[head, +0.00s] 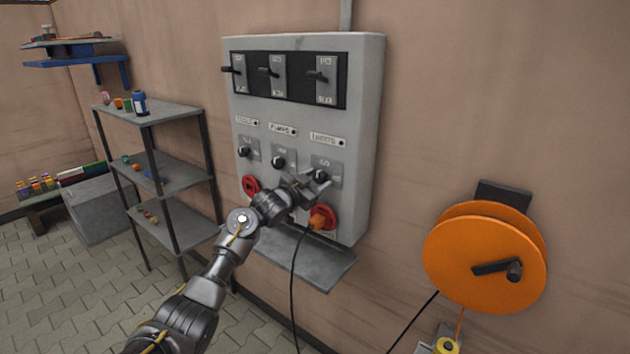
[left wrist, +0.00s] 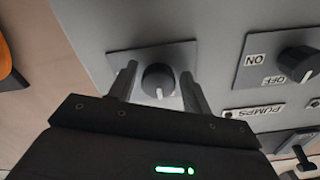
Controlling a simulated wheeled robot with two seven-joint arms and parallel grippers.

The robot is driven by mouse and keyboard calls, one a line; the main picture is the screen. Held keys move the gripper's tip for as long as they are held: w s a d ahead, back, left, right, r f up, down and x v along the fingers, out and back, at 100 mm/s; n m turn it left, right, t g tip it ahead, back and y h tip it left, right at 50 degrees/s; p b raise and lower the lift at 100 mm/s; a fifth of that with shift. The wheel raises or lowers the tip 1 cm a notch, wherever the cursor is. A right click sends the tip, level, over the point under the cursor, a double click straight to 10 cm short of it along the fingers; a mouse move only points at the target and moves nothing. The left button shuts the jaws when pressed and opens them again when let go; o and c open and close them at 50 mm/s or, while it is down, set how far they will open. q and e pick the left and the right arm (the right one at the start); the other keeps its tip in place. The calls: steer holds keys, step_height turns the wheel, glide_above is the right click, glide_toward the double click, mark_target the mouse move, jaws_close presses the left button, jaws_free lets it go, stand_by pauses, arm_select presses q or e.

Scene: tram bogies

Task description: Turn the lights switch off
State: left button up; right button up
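The lights switch is a black rotary knob (head: 320,176) on a grey plate, at the lower right of the grey control box (head: 365,130), under the LIGHTS label. My left gripper (head: 318,184) is at this knob in the head view and partly covers its plate. In the left wrist view the knob (left wrist: 158,80) sits between the two fingers of my left gripper (left wrist: 159,76), with a gap on each side. The fingers are open. The knob's white mark points down in that picture. Its ON and OFF labels are hidden. My right gripper is not in view.
The pumps knob (head: 278,162) and tools knob (head: 244,151) sit to the left. Lever switches (head: 270,72) are above. An orange plug (head: 322,219) with a black cable is just below my gripper. An orange reel (head: 485,258) hangs at right; grey shelves (head: 165,115) stand at left.

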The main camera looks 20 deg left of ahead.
arm_select(q)
steer(key=shift+o, duration=0.3)
steer(key=shift+s+a, duration=0.1)
steer(key=shift+s, duration=0.15)
steer(key=b+v, duration=0.2)
steer(key=v, duration=0.8)
steer(key=shift+s+b, duration=0.15)
steer(key=shift+b, duration=0.2)
